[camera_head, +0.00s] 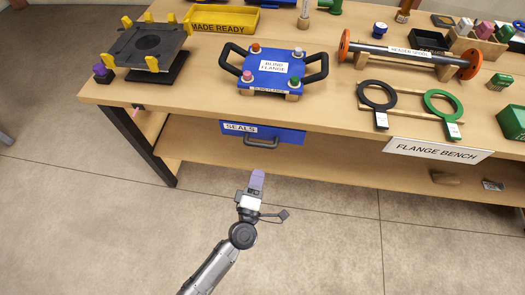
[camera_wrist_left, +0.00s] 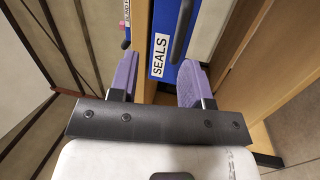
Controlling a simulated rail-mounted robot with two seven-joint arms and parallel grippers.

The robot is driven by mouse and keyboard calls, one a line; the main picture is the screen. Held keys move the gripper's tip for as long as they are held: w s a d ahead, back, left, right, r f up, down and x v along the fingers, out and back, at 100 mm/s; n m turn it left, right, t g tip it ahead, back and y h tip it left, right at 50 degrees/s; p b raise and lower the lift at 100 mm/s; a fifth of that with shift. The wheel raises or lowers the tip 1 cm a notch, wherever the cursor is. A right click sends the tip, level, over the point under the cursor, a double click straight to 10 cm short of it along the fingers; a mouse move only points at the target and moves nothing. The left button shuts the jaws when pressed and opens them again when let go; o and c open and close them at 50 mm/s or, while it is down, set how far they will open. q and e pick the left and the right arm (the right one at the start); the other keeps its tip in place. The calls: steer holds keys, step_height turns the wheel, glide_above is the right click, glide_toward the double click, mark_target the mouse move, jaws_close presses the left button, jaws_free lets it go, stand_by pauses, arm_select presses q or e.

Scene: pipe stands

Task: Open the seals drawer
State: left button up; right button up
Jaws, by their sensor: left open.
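The blue seals drawer (camera_head: 290,135) is under the front edge of the bench, with a white SEALS label and a dark bar handle (camera_head: 262,144) on its front. It looks shut. My left gripper (camera_head: 257,173), with purple finger pads, is in front of and below the handle in the head view, apart from it. In the left wrist view my open left gripper (camera_wrist_left: 157,82) faces the blue drawer front (camera_wrist_left: 164,18) and label, with nothing between the fingers. The handle (camera_wrist_left: 181,30) is beyond the right finger there. My right gripper is not in view.
The wooden bench (camera_head: 200,105) holds a blind flange plate (camera_head: 270,68), ring gaskets (camera_head: 440,105) and a header spool (camera_head: 405,52). A lower shelf (camera_head: 330,165) runs below the drawer. The floor in front is clear.

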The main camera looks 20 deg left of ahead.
mark_target(262, 144)
arm_select(q)
steer(key=w+a+b, duration=0.1)
steer(key=w, duration=0.3)
steer(key=w+a+n+y+b, duration=0.1)
steer(key=w, duration=0.3)
steer(key=w+a+f+n+y+b, duration=0.1)
steer(key=w+b, duration=0.1)
steer(key=w, duration=0.2)
steer(key=shift+a, duration=0.15)
steer(key=shift+x, duration=0.9)
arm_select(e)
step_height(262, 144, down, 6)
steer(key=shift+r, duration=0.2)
arm_select(q)
steer(key=shift+c, duration=0.3)
jaws_close()
